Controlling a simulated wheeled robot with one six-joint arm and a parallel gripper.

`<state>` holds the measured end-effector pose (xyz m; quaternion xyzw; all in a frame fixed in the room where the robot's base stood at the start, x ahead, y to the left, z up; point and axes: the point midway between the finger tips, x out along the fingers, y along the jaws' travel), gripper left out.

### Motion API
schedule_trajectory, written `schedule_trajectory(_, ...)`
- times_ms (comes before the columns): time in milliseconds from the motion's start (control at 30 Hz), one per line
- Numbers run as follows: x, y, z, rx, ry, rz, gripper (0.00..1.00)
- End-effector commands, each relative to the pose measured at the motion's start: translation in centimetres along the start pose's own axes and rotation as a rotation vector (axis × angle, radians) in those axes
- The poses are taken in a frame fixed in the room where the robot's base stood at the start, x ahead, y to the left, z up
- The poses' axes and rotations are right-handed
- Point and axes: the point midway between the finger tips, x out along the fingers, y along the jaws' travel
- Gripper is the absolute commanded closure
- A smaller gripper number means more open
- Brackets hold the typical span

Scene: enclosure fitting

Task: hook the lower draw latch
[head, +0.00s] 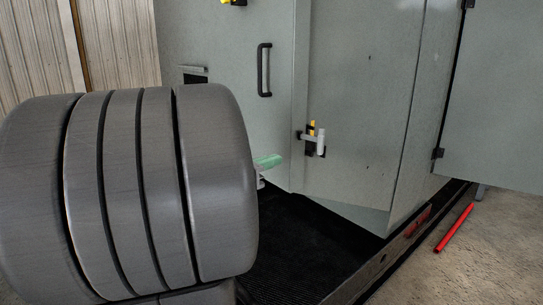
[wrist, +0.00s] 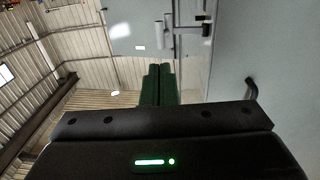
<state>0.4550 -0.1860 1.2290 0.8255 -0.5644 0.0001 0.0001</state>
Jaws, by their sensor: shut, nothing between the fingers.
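The lower draw latch (head: 320,141) sits on the grey enclosure at the seam beside the door, with a pale grey lever, a black base and a yellow part. In the wrist view the latch (wrist: 160,36) shows as a pale cylinder with an arm running to black pieces, beyond my fingertips. I cannot tell whether its loop is around the catch. My gripper (head: 268,161) shows only as green fingertips, left of and below the latch in the head view. In the wrist view the green fingers of my gripper (wrist: 158,68) are together, empty and apart from the latch.
A black door handle (head: 264,70) stands out above left of the latch. Another yellow and black fitting (head: 235,2) is at the top edge. An open panel (head: 495,95) stands at right. A red bar (head: 455,228) lies on the floor. My grey arm link blocks the left side.

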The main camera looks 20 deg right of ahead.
Motion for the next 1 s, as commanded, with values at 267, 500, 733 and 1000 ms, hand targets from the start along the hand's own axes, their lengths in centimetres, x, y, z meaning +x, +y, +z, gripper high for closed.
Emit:
schedule_trajectory(267,4.5,0.2,0.0,-0.001,0.0,0.006,1.0)
schedule_trajectory(500,9.1,0.2,0.0,-0.002,-0.001,0.005,1.0)
schedule_trajectory(733,12.2,0.1,-0.1,0.0,0.001,0.002,1.0)
schedule_trajectory(1000,13.1,0.1,0.0,0.0,0.001,-0.001,1.0)
